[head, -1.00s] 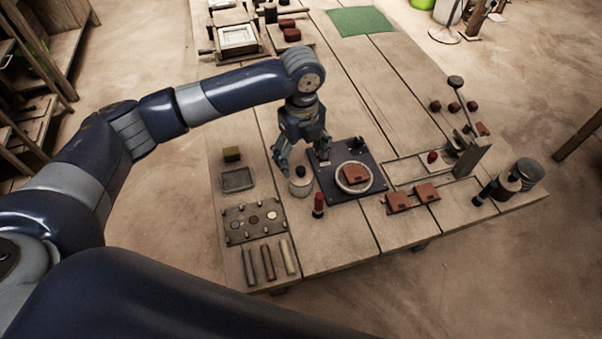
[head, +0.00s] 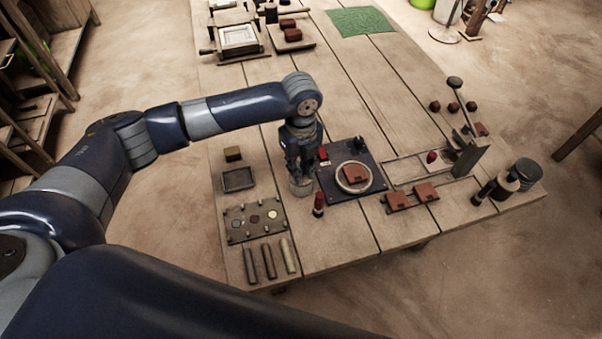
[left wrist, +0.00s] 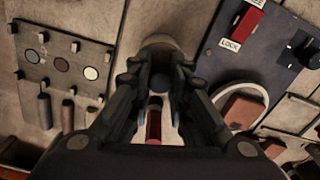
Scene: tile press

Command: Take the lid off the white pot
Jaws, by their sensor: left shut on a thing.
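The white pot (head: 301,189) stands on the table just left of the dark blue plate, mostly hidden under my left gripper. My left gripper (head: 297,174) points down over it and is shut on the dark round knob of the lid. In the left wrist view the knob (left wrist: 160,83) is between the fingertips of the left gripper (left wrist: 160,78), with the pale pot (left wrist: 160,43) behind it. The lid looks to be on the pot; whether there is any gap under it cannot be told. My right gripper is not in view.
The dark blue plate (head: 336,191) with a red lock switch (left wrist: 242,30) and a ring around a red tile is close at right. A red-handled stamp (head: 318,203) stands near the pot. A small tray (head: 238,188) and a board of discs (head: 236,234) lie left.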

